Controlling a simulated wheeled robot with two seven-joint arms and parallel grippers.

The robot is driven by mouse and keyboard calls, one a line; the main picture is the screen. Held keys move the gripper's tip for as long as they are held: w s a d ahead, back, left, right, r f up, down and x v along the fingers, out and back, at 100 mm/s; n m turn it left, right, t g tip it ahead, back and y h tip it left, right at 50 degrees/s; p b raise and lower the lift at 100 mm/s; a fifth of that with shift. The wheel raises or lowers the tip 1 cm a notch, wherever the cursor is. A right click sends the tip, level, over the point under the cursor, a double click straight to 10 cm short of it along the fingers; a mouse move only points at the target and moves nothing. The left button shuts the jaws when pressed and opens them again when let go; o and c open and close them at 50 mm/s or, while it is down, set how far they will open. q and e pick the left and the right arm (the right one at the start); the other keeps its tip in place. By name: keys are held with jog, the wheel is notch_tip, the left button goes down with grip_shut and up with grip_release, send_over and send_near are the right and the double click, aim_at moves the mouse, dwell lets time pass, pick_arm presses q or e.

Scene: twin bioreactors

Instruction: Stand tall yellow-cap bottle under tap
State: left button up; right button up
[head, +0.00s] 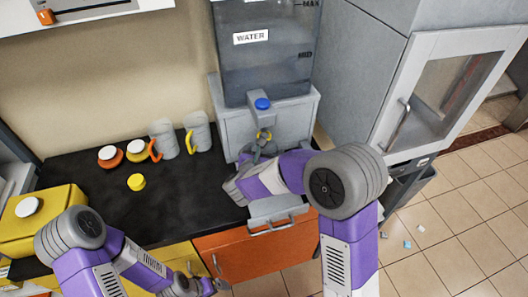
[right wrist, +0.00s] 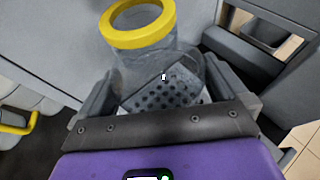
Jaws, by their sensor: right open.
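The clear bottle with a yellow ring at its open mouth (right wrist: 140,27) stands on the perforated drip tray (right wrist: 165,88) in the right wrist view. My right gripper (right wrist: 158,88) is open, with one finger on each side of the bottle's lower body. Whether the fingers touch it I cannot tell. A loose yellow cap (head: 136,182) lies on the black counter. My left gripper (head: 203,286) is low at the bottom edge, partly hidden.
Two mugs, one with an orange handle (head: 163,140) and one with a yellow handle (head: 198,133), stand left of the dispenser (head: 232,125). Two white-topped jars (head: 110,157) are beside them. A yellow canister (head: 62,207) is far left.

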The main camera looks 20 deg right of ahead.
jog(key=p+v, duration=0.1)
jog(key=v, duration=1.1)
jog(key=shift+p, duration=0.4)
jog(key=shift+f, duration=0.1)
